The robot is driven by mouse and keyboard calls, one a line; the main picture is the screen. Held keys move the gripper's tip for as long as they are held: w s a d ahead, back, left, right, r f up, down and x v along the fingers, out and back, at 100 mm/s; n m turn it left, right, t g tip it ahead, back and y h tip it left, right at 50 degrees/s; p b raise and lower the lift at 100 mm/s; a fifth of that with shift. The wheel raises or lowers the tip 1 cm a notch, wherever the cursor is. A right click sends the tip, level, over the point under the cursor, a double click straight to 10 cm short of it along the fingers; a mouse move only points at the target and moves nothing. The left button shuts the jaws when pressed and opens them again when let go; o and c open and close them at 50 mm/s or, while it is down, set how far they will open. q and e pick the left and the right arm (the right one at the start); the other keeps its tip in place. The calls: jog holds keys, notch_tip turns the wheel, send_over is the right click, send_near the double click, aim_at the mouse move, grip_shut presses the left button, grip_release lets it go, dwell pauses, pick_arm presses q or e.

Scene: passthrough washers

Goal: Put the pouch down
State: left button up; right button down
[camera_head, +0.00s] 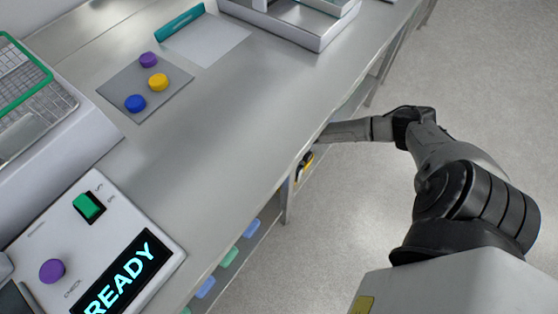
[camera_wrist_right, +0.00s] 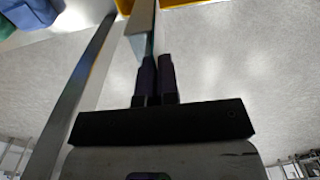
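In the right wrist view the two dark fingers of my right gripper (camera_wrist_right: 157,62) are close together. A thin pale panel with a teal edge, seemingly the pouch (camera_wrist_right: 140,22), is between or right at the fingertips and runs up out of the picture. Its far end is cut off. In the head view my right arm reaches to the bench's right edge, and the bench hides the gripper and pouch. My left gripper is not in view.
The metal bench (camera_head: 215,110) has a grey mat (camera_head: 122,90) with purple, yellow and blue discs, a pale sheet with a teal bar (camera_head: 180,22), a tray (camera_head: 312,38) and a READY panel (camera_head: 120,215). Blue and green items (camera_head: 230,258) lie below. A yellow edge (camera_wrist_right: 180,3) is near the pouch.

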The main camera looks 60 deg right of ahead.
jog(key=w+d+f+b, duration=0.2)
jog(key=w+f+b, duration=0.6)
jog(key=f, duration=0.1)
jog(key=shift+w+d+f, duration=0.25)
jog(key=shift+w+d, duration=0.1)
jog(key=c, duration=1.8)
grip_release()
jog(key=shift+f, duration=0.1)
jog(key=o, duration=0.4)
